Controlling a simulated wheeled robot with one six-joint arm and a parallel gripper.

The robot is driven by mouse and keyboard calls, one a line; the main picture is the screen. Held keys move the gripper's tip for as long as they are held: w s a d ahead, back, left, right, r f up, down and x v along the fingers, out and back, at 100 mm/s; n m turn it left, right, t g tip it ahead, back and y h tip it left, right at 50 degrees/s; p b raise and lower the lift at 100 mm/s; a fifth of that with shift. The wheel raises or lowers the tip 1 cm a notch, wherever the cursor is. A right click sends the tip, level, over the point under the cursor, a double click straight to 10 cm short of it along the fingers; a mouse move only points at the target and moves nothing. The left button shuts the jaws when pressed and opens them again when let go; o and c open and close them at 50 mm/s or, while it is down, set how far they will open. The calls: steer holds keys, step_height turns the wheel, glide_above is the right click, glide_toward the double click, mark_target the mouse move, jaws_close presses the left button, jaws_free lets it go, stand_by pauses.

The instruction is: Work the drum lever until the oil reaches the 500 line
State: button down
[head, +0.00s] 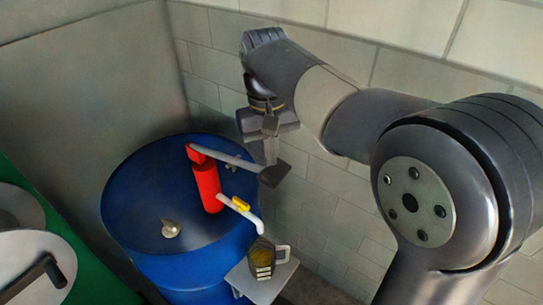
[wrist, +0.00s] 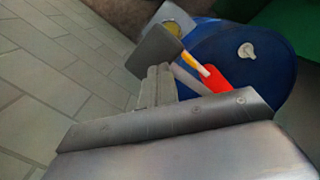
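A blue drum (head: 135,205) carries a red pump (head: 207,185) with a long grey lever (head: 228,158) angled to the right. The jug's round opening looks olive-yellow inside. Pale marks show on its front, too small to read, so I cannot tell the oil level against them. My gripper (head: 272,165) is at the lever's outer end. The wrist view shows the lever (wrist: 186,80) running to my fingers, but not clearly whether they grip it.
The jug stands on a small grey shelf (head: 242,282) beside the drum. A metal cap (head: 171,229) sits on the drum top. A block wall (head: 330,205) stands close behind. A green surface with grey round parts (head: 38,265) is at left.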

steer(key=shift+w+a+r+p, duration=0.2)
steer(key=shift+w+r+p, duration=0.2)
steer(key=shift+p, duration=0.4)
step_height(320, 180, up, 11)
steer(key=w+a+p, duration=0.1)
steer(key=w, duration=0.2)
steer(key=shift+a+p, duration=0.25)
steer(key=shift+p, duration=0.1)
steer(key=shift+s, duration=0.15)
stand_by(1.1)
